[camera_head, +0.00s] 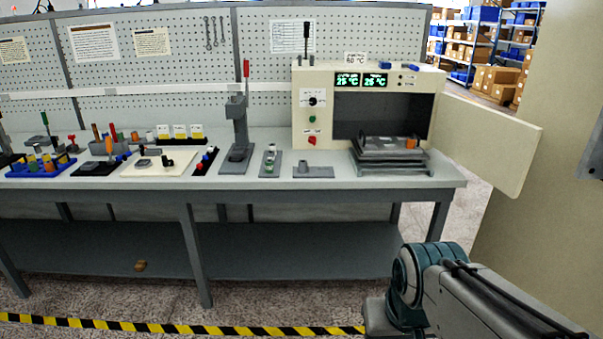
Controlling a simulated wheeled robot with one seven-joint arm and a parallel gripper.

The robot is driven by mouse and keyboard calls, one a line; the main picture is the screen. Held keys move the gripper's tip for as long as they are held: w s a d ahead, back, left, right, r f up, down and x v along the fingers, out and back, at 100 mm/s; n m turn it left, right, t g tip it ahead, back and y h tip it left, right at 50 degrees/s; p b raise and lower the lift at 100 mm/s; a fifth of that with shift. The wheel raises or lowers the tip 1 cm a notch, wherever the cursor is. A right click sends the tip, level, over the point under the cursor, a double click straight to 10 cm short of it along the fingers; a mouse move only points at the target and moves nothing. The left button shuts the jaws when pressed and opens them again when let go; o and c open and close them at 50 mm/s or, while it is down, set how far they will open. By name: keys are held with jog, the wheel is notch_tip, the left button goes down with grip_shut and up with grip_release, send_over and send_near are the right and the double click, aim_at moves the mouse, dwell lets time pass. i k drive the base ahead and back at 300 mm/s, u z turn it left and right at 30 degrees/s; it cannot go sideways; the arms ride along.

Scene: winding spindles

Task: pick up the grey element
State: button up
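Several small grey parts show on the grey workbench (270,186), and I cannot tell for sure which one is the grey element. A short grey cylinder (303,166) stands on a flat grey pad (320,172) in front of the oven. A small upright piece (270,157) stands on another grey pad to its left. My arm (455,290) reaches in from the lower right, in front of the bench and apart from it. My gripper's fingers do not show.
The cream oven (312,75) has its door (490,140) swung open to the right, with a tray at its mouth. A red-handled press (239,130) stands left of the pads. Coloured tools and blocks crowd the bench's left end. A striped floor line (180,326) runs in front.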

aim_at(303, 163)
jog(key=u, duration=0.6)
jog(key=i, duration=0.8)
jog(key=u, duration=0.8)
jog(key=i, duration=1.3)
jog(key=z, duration=0.9)
jog(key=i, duration=0.8)
jog(key=z, duration=0.95)
jog(key=i, duration=0.2)
jog(key=z, duration=0.2)
